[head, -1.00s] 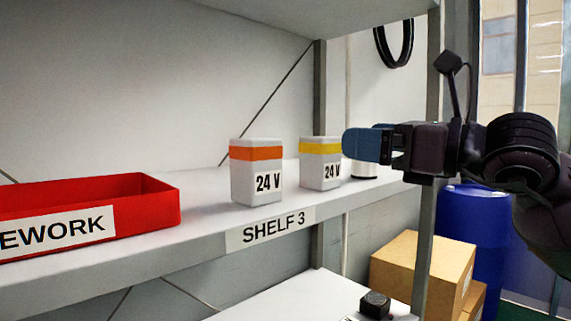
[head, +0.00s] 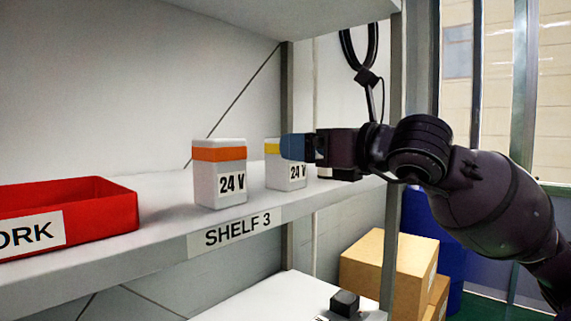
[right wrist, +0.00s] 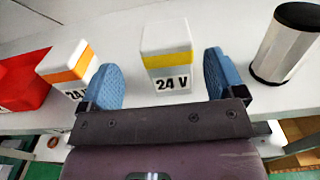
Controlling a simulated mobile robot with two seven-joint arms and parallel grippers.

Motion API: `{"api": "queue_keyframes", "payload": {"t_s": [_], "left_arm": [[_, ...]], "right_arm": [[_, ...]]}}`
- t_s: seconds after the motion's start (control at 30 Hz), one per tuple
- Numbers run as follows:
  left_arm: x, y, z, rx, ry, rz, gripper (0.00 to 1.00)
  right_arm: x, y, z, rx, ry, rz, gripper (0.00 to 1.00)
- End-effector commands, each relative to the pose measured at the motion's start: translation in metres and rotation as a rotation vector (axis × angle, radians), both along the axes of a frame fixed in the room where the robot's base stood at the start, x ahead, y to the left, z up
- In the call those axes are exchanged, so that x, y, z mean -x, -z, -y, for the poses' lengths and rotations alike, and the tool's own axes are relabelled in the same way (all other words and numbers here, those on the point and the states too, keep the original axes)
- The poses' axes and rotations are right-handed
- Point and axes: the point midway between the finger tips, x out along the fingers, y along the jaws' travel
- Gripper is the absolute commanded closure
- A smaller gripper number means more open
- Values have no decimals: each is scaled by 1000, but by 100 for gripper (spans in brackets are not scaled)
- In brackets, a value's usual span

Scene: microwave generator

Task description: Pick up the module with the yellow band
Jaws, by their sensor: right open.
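The module with the yellow band (head: 272,172) is a white box marked 24 V, upright on the shelf. In the head view my right gripper (head: 297,147) covers its upper right part. In the right wrist view the yellow-band module (right wrist: 167,62) stands between and beyond the two blue fingertips of my right gripper (right wrist: 163,80). The gripper is open, with a gap visible on both sides of the module. My left gripper is not in view.
A similar module with an orange band (head: 219,173) stands just left of the yellow one. A metal cylinder (right wrist: 285,45) stands to the right. A red bin (head: 100,212) is at the left of the shelf. A shelf post (head: 393,120) rises at the right.

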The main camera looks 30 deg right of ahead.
Motion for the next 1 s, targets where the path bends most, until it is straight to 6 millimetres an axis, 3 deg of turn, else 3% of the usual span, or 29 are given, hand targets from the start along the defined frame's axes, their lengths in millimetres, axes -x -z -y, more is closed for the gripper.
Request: {"api": "queue_keyframes", "payload": {"t_s": [0.5,0.87,1.0], "left_arm": [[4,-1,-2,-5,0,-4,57],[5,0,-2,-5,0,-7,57],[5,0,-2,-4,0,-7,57]], "right_arm": [[-46,-2,-8,-2,-1,2,12],[-51,-1,-10,0,0,0,12],[-51,-1,-10,0,0,0,32]]}}
